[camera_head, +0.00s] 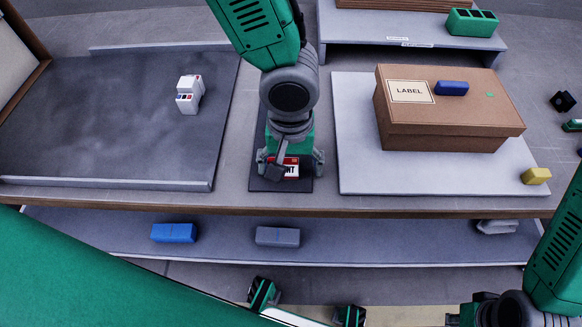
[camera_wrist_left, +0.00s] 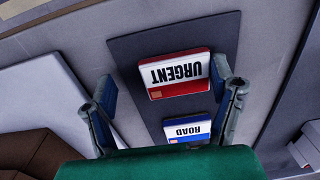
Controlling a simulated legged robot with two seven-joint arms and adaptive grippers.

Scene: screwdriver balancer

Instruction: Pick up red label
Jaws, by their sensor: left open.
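The red label (camera_head: 291,170) reads "URGENT" in the left wrist view (camera_wrist_left: 180,75). It lies on a dark mat (camera_head: 268,184) in the middle of the table. My left gripper (camera_head: 290,160) is over it, pointing down, with its fingers apart on either side of the label.
A cardboard box (camera_head: 450,130) with a "LABEL" sticker sits on a pale board (camera_head: 360,170) to the right. A blue block (camera_head: 452,88) is on its lid. A yellow block (camera_head: 536,176) is near the front edge. A white device (camera_head: 189,95) stands on the left tray (camera_head: 110,184).

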